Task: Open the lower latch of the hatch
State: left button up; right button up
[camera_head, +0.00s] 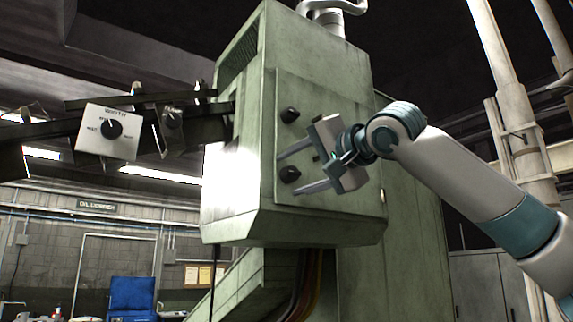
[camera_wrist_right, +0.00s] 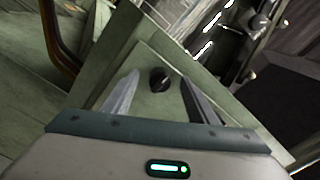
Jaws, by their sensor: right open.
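The hatch (camera_head: 340,110) is a flat panel on the side of a green metal cabinet and looks closed. Its upper latch (camera_head: 289,114) is a black knob near the panel's left edge. The lower latch (camera_head: 290,174) is a like black knob below it. My right gripper (camera_head: 287,172) is open, its two fingers above and below the lower latch in the head view. In the right wrist view a black latch (camera_wrist_right: 160,78) shows between the fingertips, not gripped. I cannot tell how far the tips are from the panel. My left gripper is not in view.
A white plate with a black dial (camera_head: 111,129) and dark metal arms stick out left of the cabinet (camera_head: 235,190). Pipes (camera_head: 500,60) stand at the right. Cables (camera_head: 305,280) hang below the cabinet. A blue chair (camera_head: 133,295) is far back at the lower left.

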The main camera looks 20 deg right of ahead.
jog(key=shift+n, duration=0.5)
jog(key=n+p, duration=0.2)
jog(key=n, duration=0.1)
jog(key=shift+w+a+r, duration=0.1)
jog(key=shift+n, duration=0.9)
